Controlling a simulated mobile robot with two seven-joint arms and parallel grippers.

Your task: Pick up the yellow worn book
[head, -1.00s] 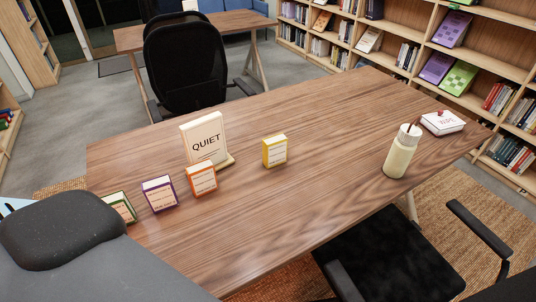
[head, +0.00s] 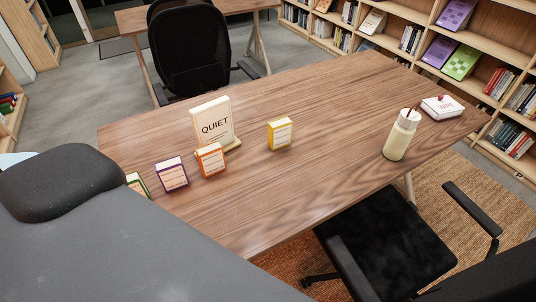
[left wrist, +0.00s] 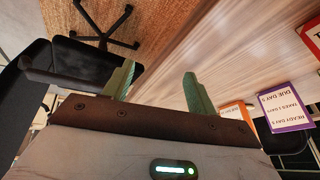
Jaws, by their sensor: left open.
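The yellow book (head: 279,133) stands upright on the wooden table (head: 330,140), right of the QUIET sign (head: 215,126). It is small, with a pale printed label on its front; wear on it is too small to tell. I cannot make it out in the left wrist view. My left gripper (left wrist: 157,80) has its two green fingers spread apart, with nothing seen between them. It is hidden in the head view, where my arm fills the lower left. My right gripper is not in view.
Orange (head: 210,160), purple (head: 172,175) and green (head: 137,184) small upright items stand left of the yellow one. A bottle (head: 401,136) and a white box (head: 443,107) stand at the right. A black chair (head: 385,235) is at the near side. The table around the yellow book is mostly clear.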

